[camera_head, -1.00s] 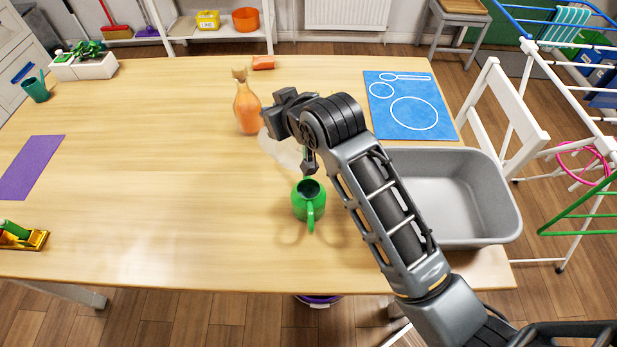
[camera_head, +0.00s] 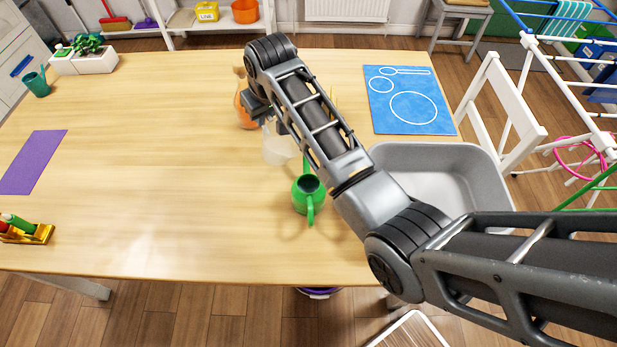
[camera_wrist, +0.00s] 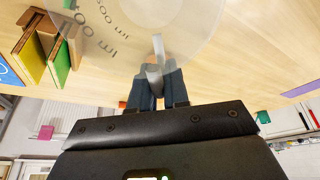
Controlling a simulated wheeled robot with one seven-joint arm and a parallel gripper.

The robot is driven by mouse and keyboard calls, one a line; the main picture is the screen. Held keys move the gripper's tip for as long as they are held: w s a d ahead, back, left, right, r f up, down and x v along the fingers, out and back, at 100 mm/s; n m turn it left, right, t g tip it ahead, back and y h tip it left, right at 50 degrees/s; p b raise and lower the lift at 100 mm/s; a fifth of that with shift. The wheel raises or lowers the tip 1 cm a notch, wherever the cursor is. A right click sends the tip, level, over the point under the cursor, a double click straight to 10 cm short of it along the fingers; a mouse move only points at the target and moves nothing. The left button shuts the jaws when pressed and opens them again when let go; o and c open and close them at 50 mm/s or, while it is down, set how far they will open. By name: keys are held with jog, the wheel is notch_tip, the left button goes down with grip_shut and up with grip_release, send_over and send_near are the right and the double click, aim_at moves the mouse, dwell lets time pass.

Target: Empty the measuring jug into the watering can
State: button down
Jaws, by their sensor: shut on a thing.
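The green watering can (camera_head: 307,197) stands on the wooden table near the middle of the head view, its dark opening facing up. The translucent measuring jug (camera_head: 276,149) is just beyond and left of the can, apart from it and partly hidden by my arm. In the wrist view, the jug (camera_wrist: 195,25) fills the top, with dark volume marks. My gripper (camera_wrist: 158,82) is shut on its pale handle. The jug looks roughly upright. I cannot tell its contents or its height over the table.
An orange bottle (camera_head: 242,112) stands close behind my gripper. A blue mat (camera_head: 405,122) and a grey tub (camera_head: 440,158) are on the right. A purple mat (camera_head: 33,162) lies on the left. Coloured book-like blocks (camera_wrist: 40,48) show in the wrist view. The table's left middle is clear.

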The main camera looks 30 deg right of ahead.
aim_at(276, 139)
jog(key=shift+w+f+g+b, duration=0.35)
jog(key=shift+w+f+g, duration=0.35)
jog(key=shift+w+f, duration=0.15)
jog(key=w+f+g+b, duration=0.1)
jog(key=b, duration=0.1)
jog(key=w+f+g+b, duration=0.1)
jog(key=f+g+b, duration=0.1)
jog(key=shift+f+b, duration=0.3)
jog(key=shift+b, duration=0.1)
jog(key=shift+w, duration=0.1)
jog(key=shift+r, duration=0.1)
